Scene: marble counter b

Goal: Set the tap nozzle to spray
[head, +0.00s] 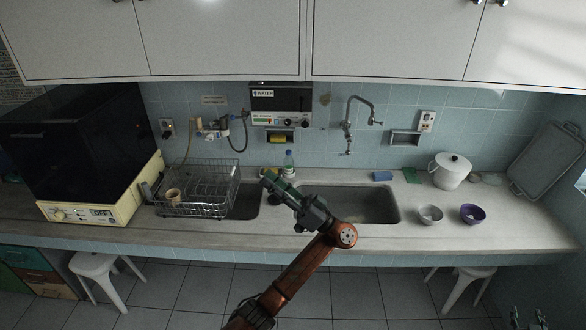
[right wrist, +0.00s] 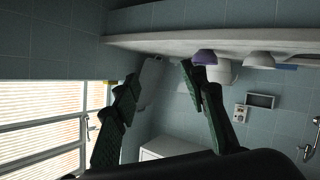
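The metal tap (head: 351,104) is fixed to the tiled wall above the right sink basin. Its curved spout hangs down to a small nozzle (head: 346,151), too small to tell its setting. Part of the tap (right wrist: 312,135) shows at the right edge of the right wrist view. My left gripper (head: 269,182) is over the space between the basins, left of and apart from the tap; its finger gap is unclear. My right gripper (right wrist: 160,80) has its green fingers spread with nothing between them. It shows small at the bottom right of the head view (head: 528,316), far from the tap.
A dish rack (head: 197,190) and a bottle (head: 289,163) stand near the left basin. A white pot (head: 452,172), white bowl (head: 430,214) and purple bowl (head: 473,213) stand right of the right basin (head: 350,203). Cabinets (head: 390,38) overhang the counter.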

